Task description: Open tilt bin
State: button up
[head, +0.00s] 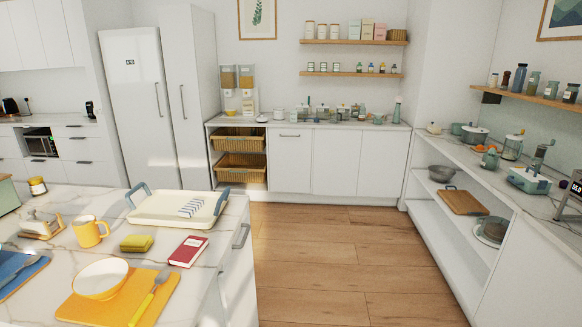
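I see no part labelled as a tilt bin. A white front panel (290,162) under the back counter has a horizontal bar handle (289,136) near its top and sits flush, closed. It stands between the wicker baskets and plain white doors. Another bar handle (241,236) is on the right end of the marble island, where the front is seen at a steep angle. I cannot tell which of these fronts is the tilt bin. My gripper is not in view.
The wood floor (335,245) between the island (225,222) and the right-hand shelf unit (470,215) is clear. A white tray (170,220) and a red book (188,251) lie near the island's right edge. Wicker baskets (241,167) sit left of the panel.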

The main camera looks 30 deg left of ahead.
aim_at(290, 149)
jog(key=i+u, duration=0.1)
jog(key=i, duration=0.55)
jog(key=i+u, duration=0.15)
jog(key=i, duration=0.5)
jog(key=i+u, duration=0.1)
jog(key=i, duration=0.55)
jog(key=i+l+u, duration=0.15)
jog(key=i, duration=0.45)
jog(key=i+l+u, duration=0.1)
jog(key=i+u, duration=0.3)
jog(key=i, duration=1.4)
jog(key=i+j, duration=0.1)
jog(key=i, duration=0.5)
jog(key=i+j+z, duration=0.15)
jog(key=i, duration=0.4)
jog(key=i+j, duration=0.1)
jog(key=i, duration=0.5)
jog(key=i+j, duration=0.25)
jog(key=j, duration=0.15)
jog(key=i+j, duration=0.2)
jog(key=j, duration=0.2)
jog(key=i+j, duration=0.25)
jog(key=j, duration=0.15)
jog(key=j+u, duration=0.15)
jog(key=j, duration=1.05)
